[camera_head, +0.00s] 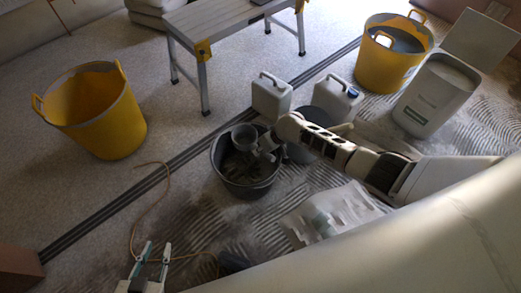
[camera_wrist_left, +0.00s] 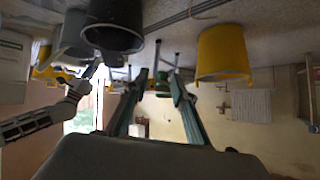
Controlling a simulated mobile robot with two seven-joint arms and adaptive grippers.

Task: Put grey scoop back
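A grey scoop (camera_head: 243,136), round and cup-like, shows at the mouth of a dark bucket (camera_head: 247,185) on the floor. My right arm comes in from the right, and its gripper (camera_head: 265,149) is at the scoop's right side, over the bucket. I cannot tell whether its fingers are closed on the scoop. My left gripper (camera_head: 156,252) is low in the head view, empty, its teal fingers apart. These fingers also show in the left wrist view (camera_wrist_left: 158,85). That view appears upside down, with the dark bucket (camera_wrist_left: 115,28) at its top.
White canisters (camera_head: 271,97), a dark round container (camera_head: 313,117) and a white bin (camera_head: 432,98) stand near my right arm. Yellow tubs (camera_head: 98,120) (camera_head: 388,66) stand left and back right. A work platform (camera_head: 222,18) is behind. A cord (camera_head: 160,190) and a flat bag (camera_head: 335,212) lie on the floor.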

